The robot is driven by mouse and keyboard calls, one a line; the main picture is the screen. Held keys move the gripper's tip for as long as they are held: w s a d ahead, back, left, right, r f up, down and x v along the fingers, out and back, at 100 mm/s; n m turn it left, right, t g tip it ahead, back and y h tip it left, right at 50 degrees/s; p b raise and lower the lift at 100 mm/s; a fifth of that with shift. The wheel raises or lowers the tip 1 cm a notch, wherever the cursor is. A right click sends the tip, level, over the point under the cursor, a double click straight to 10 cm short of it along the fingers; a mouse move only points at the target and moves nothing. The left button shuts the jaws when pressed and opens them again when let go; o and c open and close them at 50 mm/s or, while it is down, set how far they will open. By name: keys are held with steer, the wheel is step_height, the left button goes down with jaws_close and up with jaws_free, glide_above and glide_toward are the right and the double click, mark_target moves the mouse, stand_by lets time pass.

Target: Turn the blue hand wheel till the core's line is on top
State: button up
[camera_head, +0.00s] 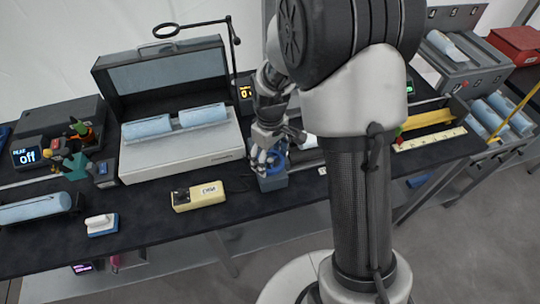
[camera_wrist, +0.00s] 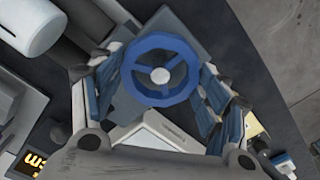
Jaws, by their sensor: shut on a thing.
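The blue hand wheel (camera_wrist: 160,98) fills the upper middle of the wrist view, a thick ring with spokes and a pale hub. In the head view the wheel (camera_head: 277,157) is partly covered by my fingers, above a blue-grey block (camera_head: 273,182) at the bench's front. My gripper (camera_head: 265,158) is shut on the wheel, with padded fingers on both sides of its rim; the wrist view shows them too (camera_wrist: 162,78). A pale cylinder end (camera_wrist: 33,26) shows at the upper left of the wrist view.
A white machine (camera_head: 180,150) with an open lid and two light-blue rolls stands left of the wheel. A cream box (camera_head: 198,196) and a blue-and-white block (camera_head: 101,225) lie near the front edge. A thin stand with a ring (camera_head: 234,60) rises behind my gripper.

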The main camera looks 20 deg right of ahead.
mark_target(270, 160)
steer(key=o, duration=1.1)
steer(key=shift+c, duration=0.2)
step_height(270, 160, up, 12)
